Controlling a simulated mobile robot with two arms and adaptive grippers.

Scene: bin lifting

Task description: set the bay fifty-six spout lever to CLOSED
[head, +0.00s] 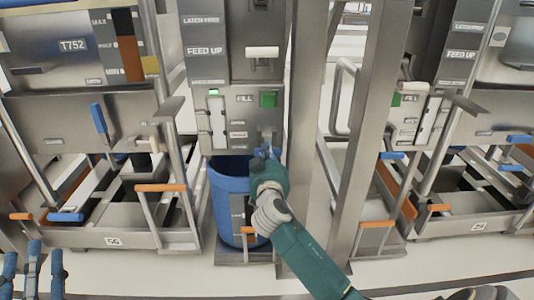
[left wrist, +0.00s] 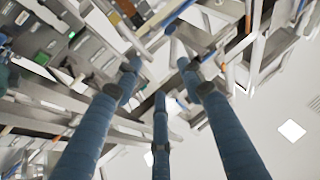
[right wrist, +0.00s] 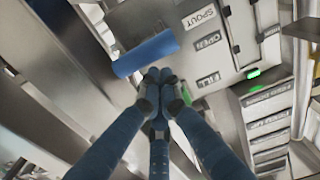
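The spout lever has a blue handle (right wrist: 146,53), which fills the upper middle of the right wrist view. Beside it are upside-down labels reading SPOUT (right wrist: 198,15), OPEN (right wrist: 207,41) and FILL (right wrist: 208,80). No CLOSED label is readable. My right gripper (right wrist: 158,76) has its fingers drawn together, with the tips at the handle's edge; whether they touch it I cannot tell. In the head view my right gripper (head: 265,156) largely covers the handle, below the green button (head: 268,99). My left gripper (head: 34,262) is open and empty at lower left; its spread fingers show in the left wrist view (left wrist: 160,95).
A blue bin (head: 229,190) stands under the panel, close to my right gripper. A steel post (head: 365,130) rises right of my right arm. The cart at left bears a 56 plate (head: 113,241), and another cart (head: 460,227) stands at right. The front floor is clear.

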